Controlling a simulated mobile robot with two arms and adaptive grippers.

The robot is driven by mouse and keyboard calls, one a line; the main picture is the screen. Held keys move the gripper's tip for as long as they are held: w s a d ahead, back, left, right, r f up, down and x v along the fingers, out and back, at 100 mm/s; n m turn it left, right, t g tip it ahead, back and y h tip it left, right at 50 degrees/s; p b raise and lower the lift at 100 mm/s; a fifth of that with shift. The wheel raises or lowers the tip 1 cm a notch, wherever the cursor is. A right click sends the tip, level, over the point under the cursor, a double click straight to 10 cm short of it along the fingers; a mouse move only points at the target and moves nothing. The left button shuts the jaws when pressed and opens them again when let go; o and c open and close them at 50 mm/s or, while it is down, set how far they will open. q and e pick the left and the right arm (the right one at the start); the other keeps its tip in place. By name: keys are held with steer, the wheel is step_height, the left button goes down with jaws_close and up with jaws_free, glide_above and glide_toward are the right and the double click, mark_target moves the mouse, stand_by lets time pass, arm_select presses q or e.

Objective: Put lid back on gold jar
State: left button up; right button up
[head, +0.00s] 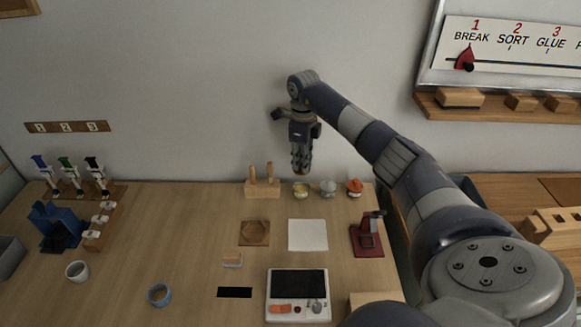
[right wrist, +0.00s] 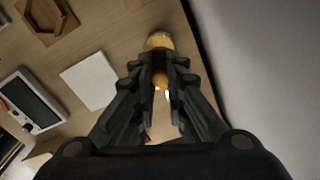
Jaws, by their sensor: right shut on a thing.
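The gold jar (head: 301,191) stands near the back edge of the table, in a row with a grey jar and an orange-red one. It also shows in the right wrist view (right wrist: 158,41), just beyond my fingertips. My right gripper (head: 301,170) points down above the gold jar, apart from it. It is shut on a small golden thing, seemingly the lid (right wrist: 160,80), mostly hidden between the fingers. My left gripper is not in view.
The grey jar (head: 328,187) and orange-red jar (head: 354,187) stand close to the right. A wooden block with pegs (head: 262,190) stands to the left. A white pad (head: 307,235) lies in front, and a dark red stand (head: 367,236) is at the right edge. The wall is close behind.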

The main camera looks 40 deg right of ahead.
steer(key=shift+f+b, duration=1.7)
steer(key=shift+f, duration=0.55)
steer(key=shift+f+b, duration=0.45)
steer(key=shift+f, duration=0.5)
steer(key=shift+r, duration=0.1)
steer(key=shift+f, duration=0.2)
steer(key=o, duration=0.8)
steer(key=o, duration=0.5)
steer(key=shift+c, duration=0.2)
